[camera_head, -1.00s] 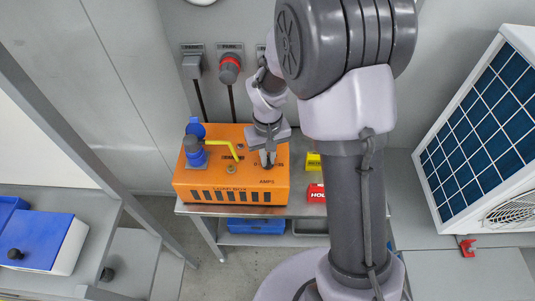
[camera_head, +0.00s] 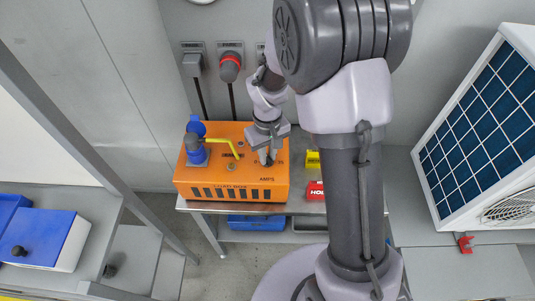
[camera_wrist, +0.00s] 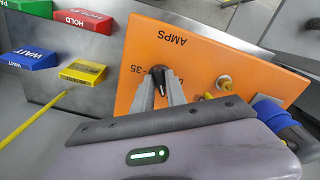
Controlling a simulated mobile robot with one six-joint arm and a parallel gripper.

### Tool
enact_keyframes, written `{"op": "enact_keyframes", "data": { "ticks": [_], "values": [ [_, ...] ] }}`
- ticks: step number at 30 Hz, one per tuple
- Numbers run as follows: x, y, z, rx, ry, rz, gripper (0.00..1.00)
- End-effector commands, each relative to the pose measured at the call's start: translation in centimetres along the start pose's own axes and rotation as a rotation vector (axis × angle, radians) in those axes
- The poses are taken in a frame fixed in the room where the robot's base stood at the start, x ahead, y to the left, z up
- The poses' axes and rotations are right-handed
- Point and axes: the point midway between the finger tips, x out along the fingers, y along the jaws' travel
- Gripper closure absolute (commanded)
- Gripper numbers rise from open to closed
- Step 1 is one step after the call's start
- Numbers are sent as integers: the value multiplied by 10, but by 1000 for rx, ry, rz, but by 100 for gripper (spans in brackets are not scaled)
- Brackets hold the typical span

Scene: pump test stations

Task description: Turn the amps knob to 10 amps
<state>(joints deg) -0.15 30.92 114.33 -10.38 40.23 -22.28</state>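The orange load box (camera_head: 236,176) stands on a metal bench in the head view, with the AMPS label on its top near the front right. My gripper (camera_head: 268,160) points down at the box top beside that label. In the wrist view, the dark amps knob (camera_wrist: 158,74) lies between the two fingertips of my gripper (camera_wrist: 159,84). The fingers straddle it; I cannot tell whether they press on it. They cover much of the knob and its scale. Only part of the scale, with "35", shows, so the setting cannot be read.
A yellow lever (camera_head: 222,141) and a blue fitting (camera_head: 195,148) rise on the box beside my gripper. Yellow (camera_wrist: 83,72), red (camera_wrist: 82,20) and blue (camera_wrist: 30,57) labelled blocks sit right of the box in the head view. A solar panel (camera_head: 490,125) stands far right.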

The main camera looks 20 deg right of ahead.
Motion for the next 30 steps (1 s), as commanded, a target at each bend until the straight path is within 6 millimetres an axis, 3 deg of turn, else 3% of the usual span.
{"op": "enact_keyframes", "data": {
  "ticks": [10,13,24,30],
  "values": [
    [0,0,0,1,-1,0,68],
    [-11,0,0,0,1,1,68],
    [-130,0,0,1,3,1,68],
    [-167,0,0,1,1,1,68]
  ]
}}
